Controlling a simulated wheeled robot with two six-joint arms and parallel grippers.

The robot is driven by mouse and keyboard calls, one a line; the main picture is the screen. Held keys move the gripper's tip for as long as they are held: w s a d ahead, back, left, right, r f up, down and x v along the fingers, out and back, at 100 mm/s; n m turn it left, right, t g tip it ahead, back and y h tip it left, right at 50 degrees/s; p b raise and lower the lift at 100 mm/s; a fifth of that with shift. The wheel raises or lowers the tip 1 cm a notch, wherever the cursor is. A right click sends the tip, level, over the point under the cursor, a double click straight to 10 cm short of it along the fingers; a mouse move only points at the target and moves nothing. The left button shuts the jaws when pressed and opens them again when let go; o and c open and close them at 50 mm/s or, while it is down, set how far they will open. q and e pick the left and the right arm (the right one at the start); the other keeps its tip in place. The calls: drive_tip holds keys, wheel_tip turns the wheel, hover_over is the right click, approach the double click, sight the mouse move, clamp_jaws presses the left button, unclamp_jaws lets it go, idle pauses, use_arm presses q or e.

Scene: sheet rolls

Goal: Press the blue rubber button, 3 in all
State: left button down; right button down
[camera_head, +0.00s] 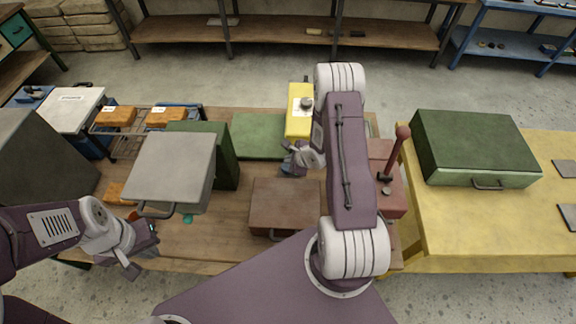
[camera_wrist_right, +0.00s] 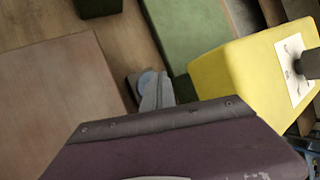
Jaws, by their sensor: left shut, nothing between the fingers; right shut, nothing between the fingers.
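A pale blue round piece (camera_wrist_right: 147,83) shows in the right wrist view against my right gripper's fingers (camera_wrist_right: 157,92), over the wooden table. I cannot tell if it is the blue rubber button, or whether the fingers touch it. In the head view my right gripper (camera_head: 298,160) is shut and empty, between the green box and the brown box. My left gripper (camera_head: 133,266) is shut and empty at the table's front left. A yellow box (camera_head: 299,122) with a dark grey knob (camera_head: 306,103) on a white plate stands behind my right gripper.
The brown box (camera_head: 285,205) and green box (camera_head: 259,135) flank my right gripper. A red lever (camera_head: 399,150) stands right of my right arm. A grey box (camera_head: 172,165) stands near my left gripper. A green case (camera_head: 476,145) lies on the yellow table (camera_head: 470,230).

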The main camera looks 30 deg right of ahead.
drive_tip(key=shift+f, duration=0.15)
idle(0.5)
drive_tip(key=shift+f, duration=0.25)
drive_tip(key=shift+f+b, duration=0.8)
drive_tip(key=shift+f, duration=0.15)
idle(0.9)
drive_tip(key=shift+r, duration=0.1)
drive_tip(key=shift+r+p, duration=1.25)
drive_tip(key=shift+p, duration=0.2)
drive_tip(key=shift+r, duration=0.1)
wheel_tip(320, 180, up, 5)
drive_tip(key=p, duration=0.5)
